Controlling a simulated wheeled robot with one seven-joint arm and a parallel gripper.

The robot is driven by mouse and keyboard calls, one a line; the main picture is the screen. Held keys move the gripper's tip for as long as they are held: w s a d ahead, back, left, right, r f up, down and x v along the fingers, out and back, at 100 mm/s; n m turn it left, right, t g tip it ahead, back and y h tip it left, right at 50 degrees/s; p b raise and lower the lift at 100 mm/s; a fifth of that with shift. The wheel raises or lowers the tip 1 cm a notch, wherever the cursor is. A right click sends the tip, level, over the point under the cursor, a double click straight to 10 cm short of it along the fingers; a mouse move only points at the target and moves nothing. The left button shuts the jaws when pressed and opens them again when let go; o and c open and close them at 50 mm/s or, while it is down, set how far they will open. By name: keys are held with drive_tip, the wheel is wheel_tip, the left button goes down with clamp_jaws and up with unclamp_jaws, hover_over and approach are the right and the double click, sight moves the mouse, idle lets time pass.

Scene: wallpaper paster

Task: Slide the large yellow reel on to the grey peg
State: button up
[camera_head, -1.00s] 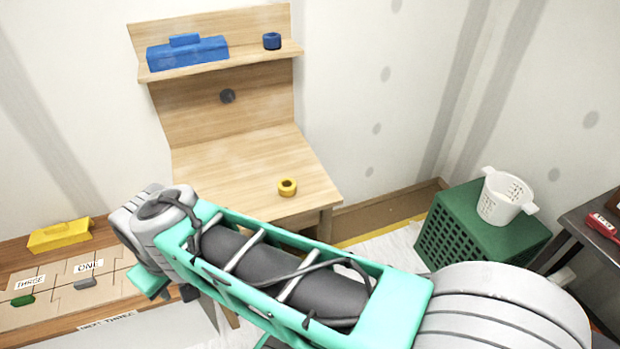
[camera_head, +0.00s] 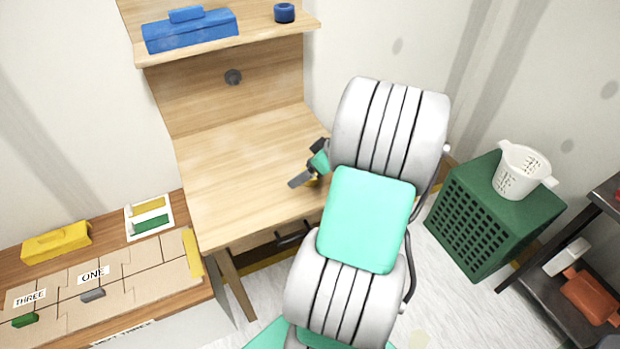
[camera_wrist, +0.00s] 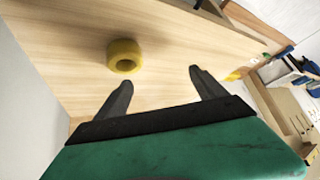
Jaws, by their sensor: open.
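The yellow reel (camera_wrist: 124,56) lies flat on the wooden table, its hole showing in the wrist view. In the head view only a yellow sliver of it (camera_head: 312,182) shows behind my gripper (camera_head: 302,167). In the wrist view, my gripper's (camera_wrist: 160,77) two dark fingers are spread and empty. The reel is beyond the fingertips, nearer the left finger, and apart from them. The grey peg (camera_head: 233,77) sticks out of the upright wooden back panel, bare, with my gripper below it to the right.
A shelf above the peg holds a blue box (camera_head: 190,32) and a blue reel (camera_head: 284,12). A green crate (camera_head: 470,228) with a white basket (camera_head: 520,172) stands right. A yellow box (camera_head: 57,243) is on the left bench. The tabletop's left side is clear.

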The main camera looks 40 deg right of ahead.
drive_tip(key=shift+t, duration=0.8)
drive_tip(key=s+d, duration=0.1)
drive_tip(key=d, duration=0.1)
drive_tip(key=s+d+f, duration=0.2)
drive_tip(key=d, duration=0.1)
drive_tip(key=shift+d, duration=0.3)
drive_tip(key=shift+w+d+f, duration=0.15)
drive_tip(key=shift+w+f, duration=0.05)
drive_tip(key=x, duration=0.4)
drive_tip(key=p+x, duration=0.1)
drive_tip(key=x, duration=0.2)
drive_tip(key=shift+w+r, duration=0.2)
drive_tip(key=shift+w, duration=0.2)
drive_tip(key=c, duration=1.5)
drive_tip(key=shift+o, duration=0.2)
drive_tip(key=shift+d+r, duration=0.1)
